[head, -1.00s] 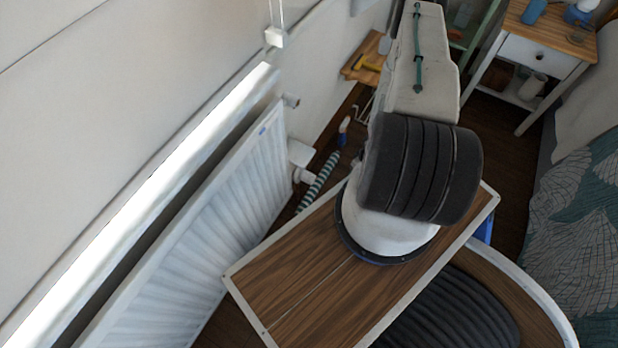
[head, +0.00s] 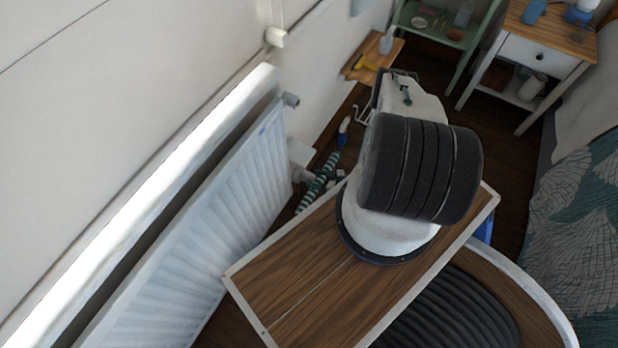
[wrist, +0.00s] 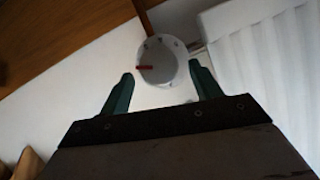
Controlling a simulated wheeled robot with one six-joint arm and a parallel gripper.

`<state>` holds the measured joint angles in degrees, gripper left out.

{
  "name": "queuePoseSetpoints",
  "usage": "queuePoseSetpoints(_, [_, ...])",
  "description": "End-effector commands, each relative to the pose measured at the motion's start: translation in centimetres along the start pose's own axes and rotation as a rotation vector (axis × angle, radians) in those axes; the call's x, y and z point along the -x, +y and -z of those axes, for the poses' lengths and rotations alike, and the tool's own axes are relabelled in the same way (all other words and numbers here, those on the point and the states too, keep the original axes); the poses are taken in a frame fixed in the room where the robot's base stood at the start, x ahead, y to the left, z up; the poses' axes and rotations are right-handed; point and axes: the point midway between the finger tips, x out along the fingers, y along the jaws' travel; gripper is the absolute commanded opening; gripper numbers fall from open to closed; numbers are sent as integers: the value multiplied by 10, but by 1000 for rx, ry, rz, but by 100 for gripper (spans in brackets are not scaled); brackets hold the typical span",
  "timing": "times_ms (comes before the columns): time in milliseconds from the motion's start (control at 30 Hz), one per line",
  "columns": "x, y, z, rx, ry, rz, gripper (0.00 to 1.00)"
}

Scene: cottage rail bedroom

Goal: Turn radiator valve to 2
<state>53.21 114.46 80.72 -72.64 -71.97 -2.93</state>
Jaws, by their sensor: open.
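The radiator valve knob (wrist: 163,61) is a round white dial with small dark marks and a red pointer line toward the left in the wrist view. The marks are too blurred to read. My gripper (wrist: 158,82) is open, its two green fingers on either side of the knob's lower part in that view. I cannot tell whether they touch it. The white ribbed radiator (head: 225,190) runs along the wall in the head view and shows at the right of the wrist view (wrist: 265,60).
A white window sill (head: 150,190) juts out above the radiator. A small wooden shelf (head: 372,60) is on the wall beyond. A white nightstand (head: 535,55) and a bed (head: 580,220) stand at the right.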

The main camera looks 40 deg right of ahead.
Motion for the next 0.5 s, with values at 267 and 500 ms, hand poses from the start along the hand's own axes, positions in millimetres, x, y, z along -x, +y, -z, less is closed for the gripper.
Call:
queuePoseSetpoints(267, [-33, -1, 0, 2, -1, 2, 64])
queuePoseSetpoints(500, [-38, -1, 0, -1, -1, 0, 64])
